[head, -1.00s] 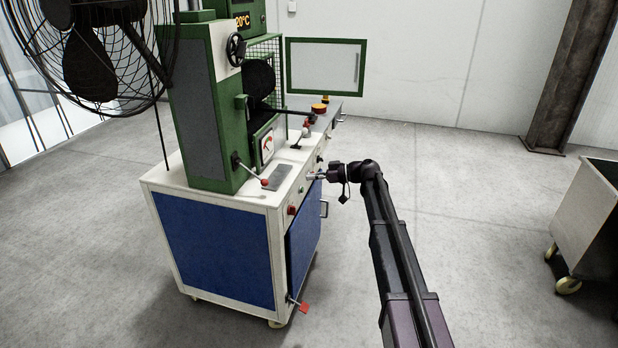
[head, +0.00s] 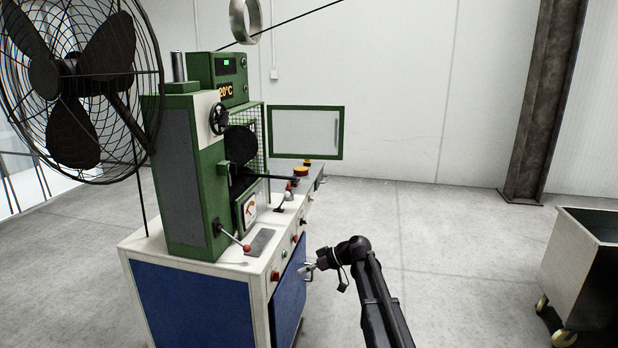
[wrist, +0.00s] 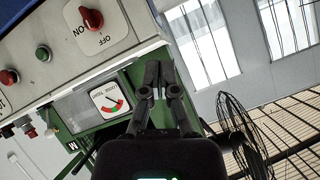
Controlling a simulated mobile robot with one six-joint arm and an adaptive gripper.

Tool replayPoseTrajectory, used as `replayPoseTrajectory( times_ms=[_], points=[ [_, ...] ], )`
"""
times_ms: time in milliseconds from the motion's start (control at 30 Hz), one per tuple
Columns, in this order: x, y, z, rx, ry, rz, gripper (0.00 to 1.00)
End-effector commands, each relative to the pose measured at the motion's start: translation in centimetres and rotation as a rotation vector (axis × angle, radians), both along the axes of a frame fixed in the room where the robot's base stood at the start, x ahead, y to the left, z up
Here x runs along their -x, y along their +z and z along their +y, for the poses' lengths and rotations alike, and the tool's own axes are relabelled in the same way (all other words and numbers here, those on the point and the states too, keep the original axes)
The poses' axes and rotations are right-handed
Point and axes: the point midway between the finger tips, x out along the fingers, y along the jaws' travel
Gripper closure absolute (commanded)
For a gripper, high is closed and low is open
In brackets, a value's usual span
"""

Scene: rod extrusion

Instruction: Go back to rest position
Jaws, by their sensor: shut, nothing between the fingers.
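My gripper (head: 306,270) is in front of the machine's cabinet, just right of its front edge in the head view. In the wrist view my gripper (wrist: 159,92) has its fingers together with nothing between them. The extrusion machine (head: 180,170) is a green and grey upright body on a white-topped cabinet with blue panels (head: 195,305). In the wrist view the control panel (wrist: 60,50) shows a red ON/OFF knob (wrist: 91,18) and a green button (wrist: 43,54), apart from the fingers. A gauge (wrist: 109,98) with a red scale lies beyond them.
A large black fan (head: 78,90) stands at the left. The machine's green-framed door (head: 303,133) hangs open. A cart on wheels (head: 570,265) stands at the right, near a steel column (head: 542,110). The floor between machine and cart is clear.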

Motion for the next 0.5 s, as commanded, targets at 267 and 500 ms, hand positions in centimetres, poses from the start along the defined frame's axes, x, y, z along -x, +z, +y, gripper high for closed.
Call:
replayPoseTrajectory(
  times_ms=[267,500],
  points=[
    [10.1,-4.9,-5.0,0.318,-0.204,0.278,1.00],
    [17.8,-7.8,-10.3,0.580,-0.461,0.466,1.00]
  ],
)
